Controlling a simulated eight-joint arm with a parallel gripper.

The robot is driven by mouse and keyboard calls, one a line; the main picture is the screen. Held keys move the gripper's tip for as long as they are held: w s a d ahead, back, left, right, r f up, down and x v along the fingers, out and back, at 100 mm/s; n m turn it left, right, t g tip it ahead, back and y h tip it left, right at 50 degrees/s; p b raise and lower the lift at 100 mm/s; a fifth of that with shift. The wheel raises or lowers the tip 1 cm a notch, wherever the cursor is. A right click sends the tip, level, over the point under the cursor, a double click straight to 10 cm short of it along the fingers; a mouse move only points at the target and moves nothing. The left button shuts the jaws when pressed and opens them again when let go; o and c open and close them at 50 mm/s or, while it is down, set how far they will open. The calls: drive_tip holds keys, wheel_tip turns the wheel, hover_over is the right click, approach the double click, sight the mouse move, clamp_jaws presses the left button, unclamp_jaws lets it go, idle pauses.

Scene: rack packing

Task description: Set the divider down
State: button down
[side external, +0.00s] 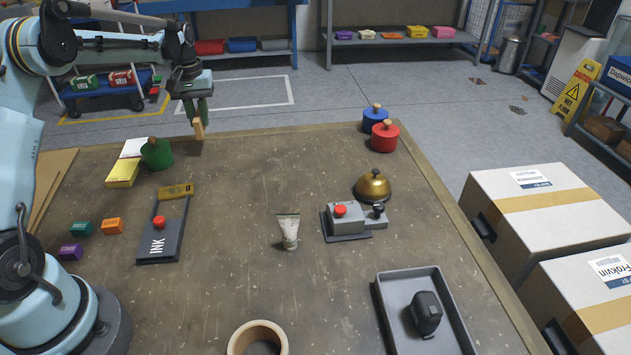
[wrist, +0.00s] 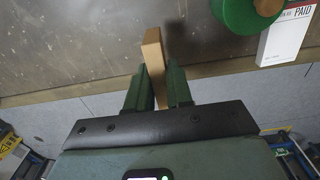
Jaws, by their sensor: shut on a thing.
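The divider is a thin, pale wooden piece (side external: 198,128) held upright below my gripper (side external: 197,112) near the far edge of the worktable (side external: 235,210) in the side view. In the wrist view the divider (wrist: 153,52) stands out between the two green fingers of my gripper (wrist: 157,70), which are shut on it. Its free end shows against the brown tabletop, past the table edge. It appears to be held in the air, but I cannot tell how high.
A green lidded pot (side external: 157,154) and a yellow box (side external: 123,173) stand left of the divider. The far middle tabletop is clear.

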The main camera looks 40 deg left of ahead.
drive_tip(key=shift+a+f, duration=0.45)
drive_tip(key=shift+a, duration=0.2)
drive_tip(key=shift+f, duration=2)
drive_tip(key=shift+f, duration=0.1)
drive_tip(key=c, duration=1)
unclamp_jaws()
